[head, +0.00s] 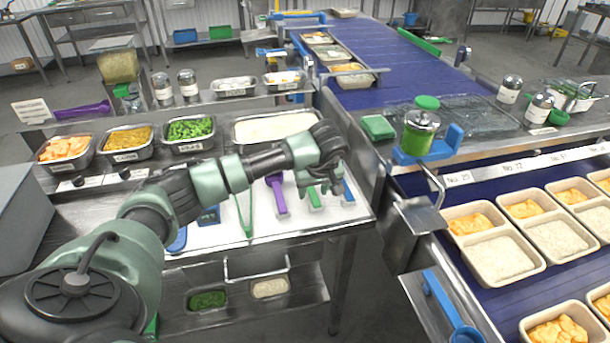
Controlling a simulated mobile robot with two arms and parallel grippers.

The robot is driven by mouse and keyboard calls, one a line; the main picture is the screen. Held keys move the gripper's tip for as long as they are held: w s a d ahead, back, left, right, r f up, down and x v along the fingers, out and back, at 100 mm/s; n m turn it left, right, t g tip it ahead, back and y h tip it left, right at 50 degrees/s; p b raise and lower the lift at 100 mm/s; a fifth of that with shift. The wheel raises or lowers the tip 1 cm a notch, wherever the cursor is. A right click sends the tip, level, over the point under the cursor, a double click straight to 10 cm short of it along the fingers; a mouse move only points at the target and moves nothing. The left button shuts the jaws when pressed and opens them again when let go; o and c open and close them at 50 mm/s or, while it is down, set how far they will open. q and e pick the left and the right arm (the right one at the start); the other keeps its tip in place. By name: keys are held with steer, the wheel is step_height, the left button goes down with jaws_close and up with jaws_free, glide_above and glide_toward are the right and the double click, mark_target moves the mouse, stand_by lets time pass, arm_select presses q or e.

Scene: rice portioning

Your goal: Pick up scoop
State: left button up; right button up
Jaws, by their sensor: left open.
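Several coloured utensils lie on the white surface of the left counter. A purple scoop-like tool (278,196) lies just left of my left gripper (319,188). A green-handled tool (314,200) lies right below the gripper, partly hidden by it. A blue-handled tool (348,193) is just to its right. Which of these is the scoop is not clear. My left gripper is open, pointing down, with nothing seen between its fingers; whether it touches the green tool I cannot tell. My right gripper is not in view.
A tray of white food (275,127) sits behind the gripper, partly hidden by my arm. Metal trays of peas (190,129), corn (127,138) and orange food (64,149) stand left. Filled beige trays (490,255) line the right conveyor. A gap separates the counter from it.

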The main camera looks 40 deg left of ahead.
arm_select(q)
steer(key=shift+f, duration=0.15)
jaws_close()
steer(key=shift+w, duration=0.1)
steer(key=shift+r, duration=0.6)
step_height(320, 180, up, 25)
steer(key=p, duration=0.3)
steer(key=shift+p, duration=0.3)
steer(key=shift+f, duration=0.15)
